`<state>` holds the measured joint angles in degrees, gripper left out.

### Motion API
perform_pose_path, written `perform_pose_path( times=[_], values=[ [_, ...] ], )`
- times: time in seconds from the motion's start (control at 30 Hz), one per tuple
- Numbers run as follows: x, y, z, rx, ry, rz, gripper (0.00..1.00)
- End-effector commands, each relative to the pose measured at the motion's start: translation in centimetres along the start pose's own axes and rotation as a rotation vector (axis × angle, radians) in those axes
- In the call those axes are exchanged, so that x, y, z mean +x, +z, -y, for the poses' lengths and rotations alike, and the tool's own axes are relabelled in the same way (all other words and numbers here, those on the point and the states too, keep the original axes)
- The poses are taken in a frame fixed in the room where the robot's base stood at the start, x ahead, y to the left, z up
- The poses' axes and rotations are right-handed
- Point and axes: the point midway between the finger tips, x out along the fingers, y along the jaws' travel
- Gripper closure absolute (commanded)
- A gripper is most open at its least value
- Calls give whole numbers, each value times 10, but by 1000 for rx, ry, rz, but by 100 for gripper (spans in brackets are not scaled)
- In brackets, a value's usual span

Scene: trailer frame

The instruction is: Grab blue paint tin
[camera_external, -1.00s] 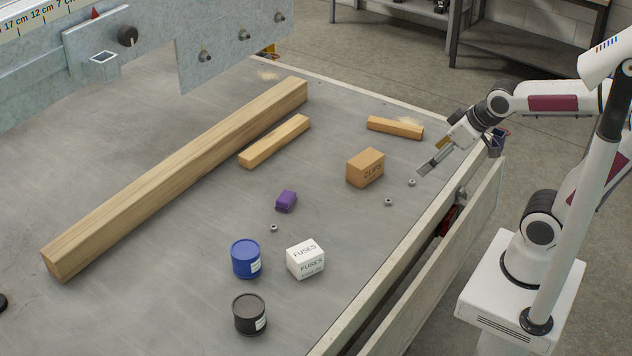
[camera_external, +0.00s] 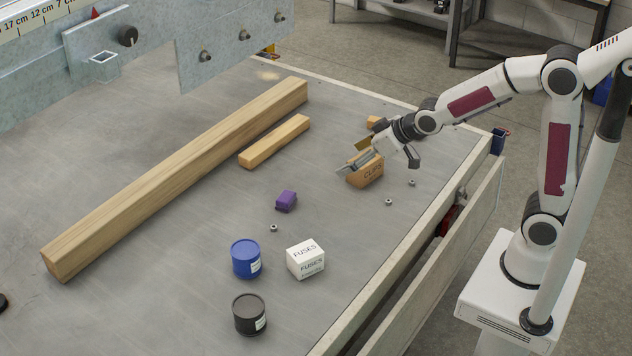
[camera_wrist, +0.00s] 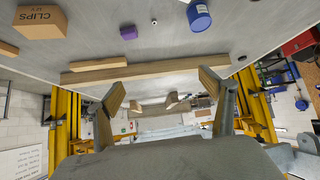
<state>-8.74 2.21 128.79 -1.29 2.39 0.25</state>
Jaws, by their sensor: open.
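The blue paint tin (camera_external: 246,259) stands upright on the grey trailer bed, left of the white fuses box, in the external view. It also shows at the top of the wrist view (camera_wrist: 199,18). My gripper (camera_external: 350,163) is over the clips box, up and to the right of the tin and well apart from it. In the wrist view my gripper (camera_wrist: 165,88) has its two fingers spread wide with nothing between them.
The white fuses box (camera_external: 305,259) stands close beside the tin, and a dark tin (camera_external: 250,314) stands below. A purple block (camera_external: 286,201), the clips box (camera_external: 366,175), small nuts and a long wooden beam (camera_external: 180,175) lie around. The bed left of the tin is clear.

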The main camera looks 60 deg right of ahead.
Motion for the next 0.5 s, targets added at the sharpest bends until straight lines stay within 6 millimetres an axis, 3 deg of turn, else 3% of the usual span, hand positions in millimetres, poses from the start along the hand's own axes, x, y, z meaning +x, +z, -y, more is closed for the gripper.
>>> perform_pose_path(
  times=[0.5],
  values=[
    [102,-15,37,-42,-50,-111,19]
  ],
)
